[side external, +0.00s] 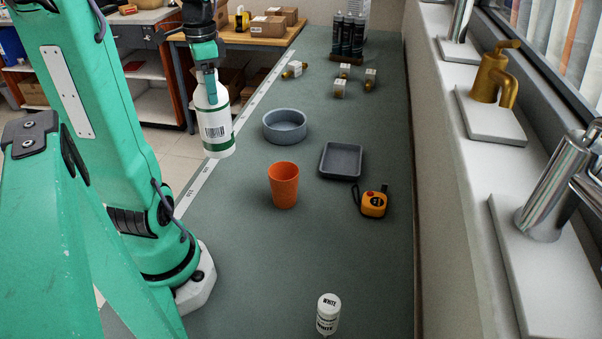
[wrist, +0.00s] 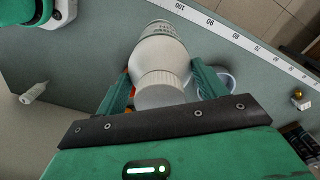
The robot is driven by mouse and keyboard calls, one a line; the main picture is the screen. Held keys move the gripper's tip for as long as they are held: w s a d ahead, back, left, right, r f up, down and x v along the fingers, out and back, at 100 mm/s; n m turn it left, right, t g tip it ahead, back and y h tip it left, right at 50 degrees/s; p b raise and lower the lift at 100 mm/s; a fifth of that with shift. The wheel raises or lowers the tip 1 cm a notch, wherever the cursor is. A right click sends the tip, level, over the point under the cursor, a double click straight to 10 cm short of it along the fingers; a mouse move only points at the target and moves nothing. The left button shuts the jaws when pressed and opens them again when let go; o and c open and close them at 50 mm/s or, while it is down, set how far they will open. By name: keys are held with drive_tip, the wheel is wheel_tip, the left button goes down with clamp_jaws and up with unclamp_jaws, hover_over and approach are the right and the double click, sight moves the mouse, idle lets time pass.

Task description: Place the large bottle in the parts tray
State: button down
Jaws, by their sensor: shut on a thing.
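My gripper (side external: 209,78) is shut on the large white bottle (side external: 216,128), holding it near its top. The bottle hangs nearly upright, with a green band and a barcode label, over the left edge of the bench. In the wrist view the bottle (wrist: 163,58) lies between the two fingers, its ribbed cap towards the camera. The dark grey square parts tray (side external: 341,174) sits empty on the bench, right of and apart from the bottle. The tray cannot be made out in the wrist view.
A round grey bowl (side external: 285,128) and an orange cup (side external: 284,186) stand between bottle and tray. A small white bottle (side external: 328,313) stands in front. Brass fittings (side external: 340,88) and dark tubes (side external: 347,36) are behind.

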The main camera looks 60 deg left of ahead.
drive_tip(key=shift+w+r, duration=0.2)
drive_tip(key=shift+w, duration=0.4)
drive_tip(key=w+d+r+m, duration=0.15)
drive_tip(key=w+d, duration=0.25)
drive_tip(key=w, duration=0.4)
drive_tip(key=w+d+m, duration=0.2)
drive_tip(key=w+d, duration=0.2)
drive_tip(key=w, duration=0.4)
drive_tip(key=w+d+m, duration=0.3)
drive_tip(key=w+d, duration=0.7)
drive_tip(key=d, duration=0.4)
drive_tip(key=shift+w+d, duration=0.15)
drive_tip(key=shift+d, duration=0.1)
drive_tip(key=shift+a+m, duration=0.1)
drive_tip(key=shift+m, duration=0.15)
drive_tip(key=w+a+f, duration=0.3)
drive_tip(key=a+f, duration=0.4)
drive_tip(key=a, duration=0.4)
drive_tip(key=shift+w, duration=0.25)
drive_tip(key=shift+f, duration=0.1)
